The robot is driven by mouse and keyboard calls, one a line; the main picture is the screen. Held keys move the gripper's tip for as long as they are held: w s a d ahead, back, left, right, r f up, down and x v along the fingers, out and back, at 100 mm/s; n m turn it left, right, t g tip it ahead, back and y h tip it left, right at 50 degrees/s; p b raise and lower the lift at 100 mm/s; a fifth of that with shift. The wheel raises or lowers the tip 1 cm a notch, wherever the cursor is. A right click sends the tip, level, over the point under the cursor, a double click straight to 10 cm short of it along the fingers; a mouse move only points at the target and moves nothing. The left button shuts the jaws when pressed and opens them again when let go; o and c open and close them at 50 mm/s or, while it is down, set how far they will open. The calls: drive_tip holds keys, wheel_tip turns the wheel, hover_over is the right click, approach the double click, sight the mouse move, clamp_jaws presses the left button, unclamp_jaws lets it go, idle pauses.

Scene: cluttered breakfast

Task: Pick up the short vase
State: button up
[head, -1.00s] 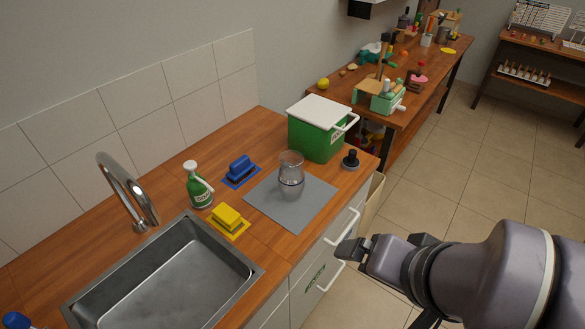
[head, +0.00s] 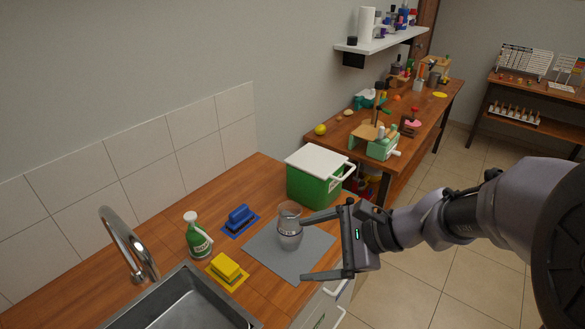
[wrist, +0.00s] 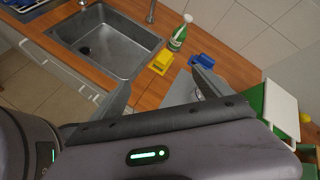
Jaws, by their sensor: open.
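A short clear glass vase (head: 289,228) stands upright on a grey mat (head: 298,262) on the wooden counter. My gripper (head: 303,249) is open and empty in the head view, with its two fingers pointing left toward the vase. The upper fingertip is close to the vase's right side in the picture; I cannot tell whether it touches. In the wrist view the fingers spread wide over the counter, and the vase (wrist: 199,94) is mostly hidden behind the right finger.
A green box with a white lid (head: 316,176) stands behind the vase. A steel sink (head: 182,302) is at front left.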

drive_tip(key=w+d+f+m+t+y, duration=0.1)
drive_tip(key=w+f+m+t+y, duration=0.1)
drive_tip(key=w+f+m, duration=0.3)
drive_tip(key=m+t+p, duration=0.1)
drive_tip(key=m+t, duration=0.2)
drive_tip(key=m, duration=0.2)
approach(282, 205)
drive_tip(key=b+x, duration=0.1)
drive_tip(key=x, duration=0.2)
drive_tip(key=f+b+x, duration=0.1)
drive_tip(key=x, duration=0.3)
drive_tip(key=f+b+x, duration=0.1)
drive_tip(key=b+x, duration=0.1)
drive_tip(key=x, duration=0.2)
drive_tip(key=shift+s+d+f, duration=0.1)
drive_tip(key=shift+d+f, duration=0.15)
drive_tip(key=shift+d, duration=0.05)
drive_tip(key=shift+r, duration=0.1)
drive_tip(key=shift+c, duration=0.2)
